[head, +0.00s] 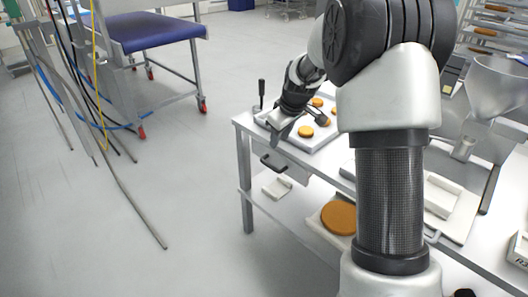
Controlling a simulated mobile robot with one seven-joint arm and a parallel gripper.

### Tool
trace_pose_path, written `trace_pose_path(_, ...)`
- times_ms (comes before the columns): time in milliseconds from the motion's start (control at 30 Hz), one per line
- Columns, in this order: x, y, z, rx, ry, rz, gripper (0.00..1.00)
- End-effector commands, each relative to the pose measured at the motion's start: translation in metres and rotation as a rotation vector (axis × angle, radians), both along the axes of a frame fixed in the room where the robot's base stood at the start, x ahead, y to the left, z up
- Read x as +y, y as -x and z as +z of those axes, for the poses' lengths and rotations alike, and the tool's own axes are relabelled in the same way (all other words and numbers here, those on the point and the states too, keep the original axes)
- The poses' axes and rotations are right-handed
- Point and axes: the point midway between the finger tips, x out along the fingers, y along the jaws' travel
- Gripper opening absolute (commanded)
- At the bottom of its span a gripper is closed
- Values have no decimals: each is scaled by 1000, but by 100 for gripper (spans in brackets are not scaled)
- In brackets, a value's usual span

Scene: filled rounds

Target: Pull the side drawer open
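The side drawer (291,168) is set under the near-left edge of the white table. Its dark bar handle (272,164) sticks out from the front. The drawer looks shut, with no visible gap at its front. My gripper (303,120) is above the tabletop, higher than the handle and a little to its right, apart from it. Its fingers look spread, with nothing seen between them. My arm covers part of the table to the right.
A tray (331,139) with several orange rounds lies under my gripper, a dark upright lever (261,91) at its left. The lower shelf (283,205) holds a small white block (277,187) and a large orange disc (340,217). Floor left of the table is clear; hanging hoses (100,110) stand farther left.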

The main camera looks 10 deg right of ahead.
Motion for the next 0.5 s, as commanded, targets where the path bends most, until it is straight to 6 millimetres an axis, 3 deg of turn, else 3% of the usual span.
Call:
trace_pose_path(267, 1, -13, -31, 2, 3, 9, 31)
trace_pose_path(500, 6, -34, -79, 4, 3, 8, 31)
